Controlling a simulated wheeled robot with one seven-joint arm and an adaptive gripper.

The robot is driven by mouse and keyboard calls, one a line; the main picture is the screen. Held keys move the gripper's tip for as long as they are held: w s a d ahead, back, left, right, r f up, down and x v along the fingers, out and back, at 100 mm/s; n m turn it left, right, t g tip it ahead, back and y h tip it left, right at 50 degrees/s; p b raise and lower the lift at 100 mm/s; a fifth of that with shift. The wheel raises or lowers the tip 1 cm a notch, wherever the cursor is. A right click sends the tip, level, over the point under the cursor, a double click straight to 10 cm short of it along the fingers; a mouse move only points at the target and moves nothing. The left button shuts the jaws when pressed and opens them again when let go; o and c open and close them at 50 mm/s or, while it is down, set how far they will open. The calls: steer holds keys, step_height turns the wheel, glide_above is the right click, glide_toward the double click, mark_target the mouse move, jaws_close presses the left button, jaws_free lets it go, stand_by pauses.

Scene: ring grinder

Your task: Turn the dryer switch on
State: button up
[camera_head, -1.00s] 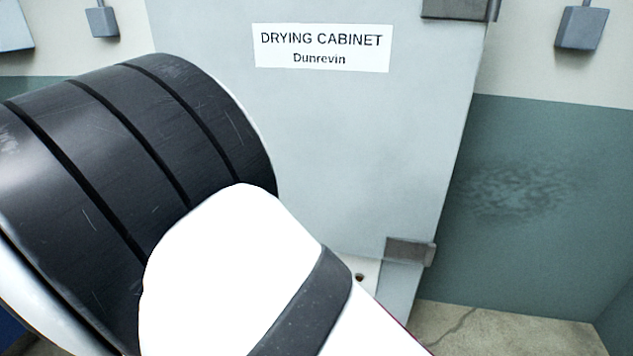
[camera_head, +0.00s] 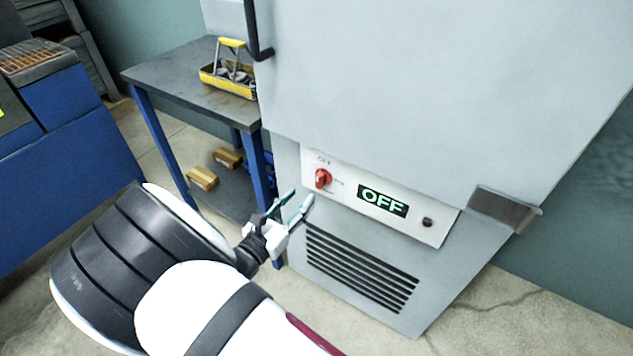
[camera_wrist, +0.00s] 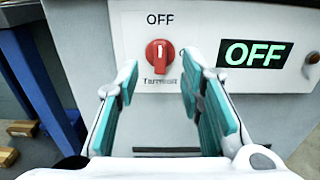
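The dryer switch is a red rotary knob (camera_head: 322,179) on the white control panel (camera_head: 340,202) low on the cabinet front. In the wrist view the knob (camera_wrist: 160,53) has its pointer upright, towards the word OFF above it. The green display (camera_head: 383,201) reads OFF. My gripper (camera_head: 298,202) is open and empty, just below and left of the knob in the head view. In the wrist view my two teal-padded fingers (camera_wrist: 158,80) stand apart, with the knob ahead between and slightly above their tips. No contact with the knob shows.
The grey drying cabinet (camera_head: 440,80) has a vent grille (camera_head: 360,270) below the panel and a hinge (camera_head: 505,207) at right. A blue-legged table (camera_head: 180,75) with a yellow toolbox (camera_head: 228,78) stands at left. A dark round button or lamp (camera_head: 428,222) sits right of the display.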

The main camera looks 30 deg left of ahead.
mark_target(317, 179)
steer(key=w, duration=0.2)
steer(key=w+b, duration=0.1)
steer(key=w, duration=0.4)
steer(key=shift+w+d+b, duration=0.3)
steer(key=shift+w, duration=0.1)
jaws_close()
